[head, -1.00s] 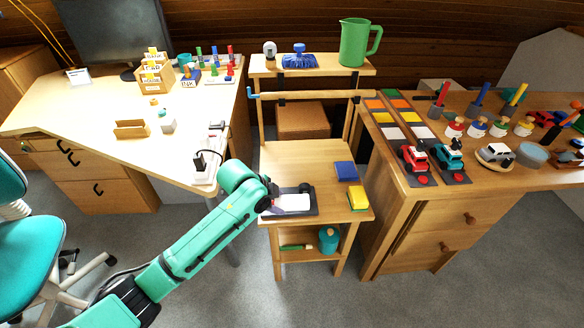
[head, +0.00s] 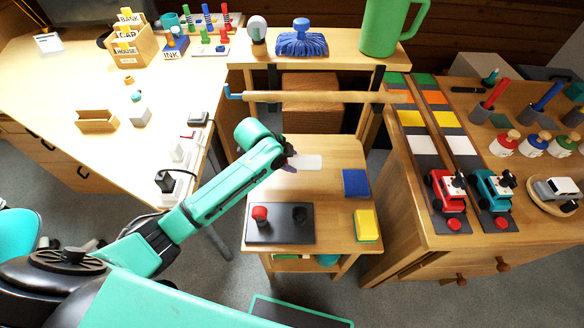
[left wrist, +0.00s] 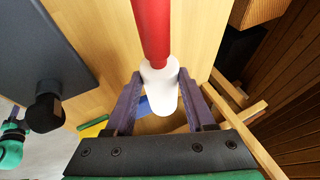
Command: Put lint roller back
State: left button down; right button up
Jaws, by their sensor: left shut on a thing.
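The lint roller shows in the left wrist view as a red handle (left wrist: 151,30) and a white roll (left wrist: 159,88) between my fingers. My left gripper (left wrist: 162,103) is shut on it. In the head view only its white roll (head: 305,161) sticks out right of my left gripper (head: 285,161), above the back of the small wooden stand; my arm hides the handle. The dark tray (head: 280,235) lies at the stand's front, apart from the roller. It bears a red-topped knob (head: 260,213) and a black knob (head: 300,213). My right gripper is not in view.
A blue block (head: 356,183) and a yellow sponge-like block (head: 366,225) lie on the stand's right side. A wooden bar (head: 310,97) crosses behind the stand. The desk with power sockets (head: 178,150) is at left, the toy-truck table (head: 440,241) at right.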

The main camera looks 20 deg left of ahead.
pick_arm(q)
jog(key=f, duration=0.3)
jog(key=shift+s+f, duration=0.1)
jog(key=shift+s, duration=0.25)
jog(key=f, duration=0.3)
jog(key=shift+w+f+b, duration=0.2)
jog(key=shift+f+b, duration=0.05)
jog(key=shift+b, duration=0.1)
jog(key=shift+c, duration=1.2)
grip_release()
jog(key=shift+f, duration=0.1)
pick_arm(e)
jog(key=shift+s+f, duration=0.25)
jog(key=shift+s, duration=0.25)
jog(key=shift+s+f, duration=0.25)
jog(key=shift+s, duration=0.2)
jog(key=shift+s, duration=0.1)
pick_arm(q)
jog(key=shift+s+a+r, duration=0.1)
jog(key=shift+s+r, duration=0.05)
jog(key=shift+r, duration=0.25)
jog(key=p+v, duration=0.2)
jog(key=v, duration=0.9)
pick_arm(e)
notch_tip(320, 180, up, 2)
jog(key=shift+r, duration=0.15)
